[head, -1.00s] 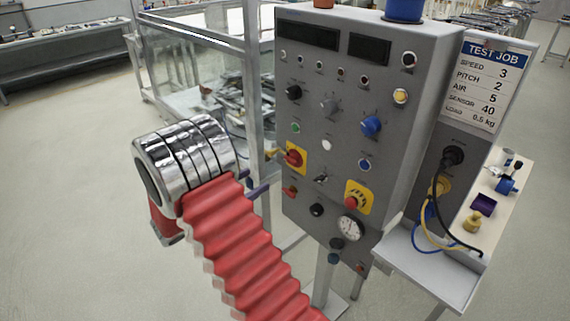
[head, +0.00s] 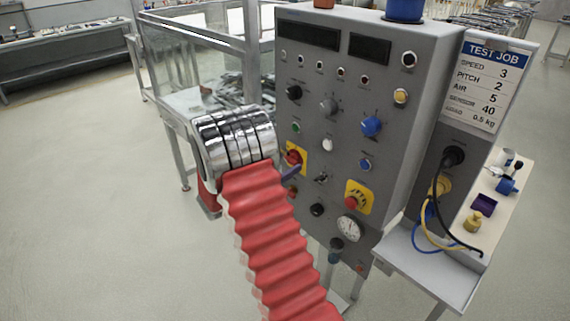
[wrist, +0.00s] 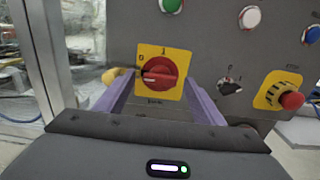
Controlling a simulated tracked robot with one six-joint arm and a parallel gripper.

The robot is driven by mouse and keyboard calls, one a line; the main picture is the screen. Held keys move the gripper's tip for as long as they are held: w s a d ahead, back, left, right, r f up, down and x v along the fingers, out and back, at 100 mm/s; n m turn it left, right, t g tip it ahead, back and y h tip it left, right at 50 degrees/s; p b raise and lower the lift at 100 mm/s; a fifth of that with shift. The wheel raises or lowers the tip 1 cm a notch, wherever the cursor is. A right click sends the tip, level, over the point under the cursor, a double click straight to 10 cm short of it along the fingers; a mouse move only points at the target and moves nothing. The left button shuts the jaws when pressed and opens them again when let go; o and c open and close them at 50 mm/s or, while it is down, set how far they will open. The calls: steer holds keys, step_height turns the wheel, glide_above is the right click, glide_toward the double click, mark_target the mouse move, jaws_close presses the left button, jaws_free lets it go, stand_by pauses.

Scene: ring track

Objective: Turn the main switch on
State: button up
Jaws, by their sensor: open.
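The main switch is a red rotary knob on a yellow plate (wrist: 157,73), marked 0 at the left and I at the top. In the wrist view the knob's pale pointer mark lies toward the 0 side. In the head view the switch (head: 293,158) is on the panel's left edge, partly hidden by my arm. My gripper (wrist: 158,98) has two purple fingers, open and empty. They point at the switch, one on each side of the plate's lower part. I cannot tell whether they touch the knob. In the head view one purple finger shows beside the panel.
The grey control panel (head: 350,95) carries several buttons and knobs. A glass-sided frame stands left. A TEST JOB card (head: 487,80) hangs right.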

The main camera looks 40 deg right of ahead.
steer(key=shift+d, duration=0.25)
steer(key=shift+c, duration=0.3)
steer(key=c, duration=0.9)
steer(key=shift+d, duration=0.1)
steer(key=shift+c, duration=0.4)
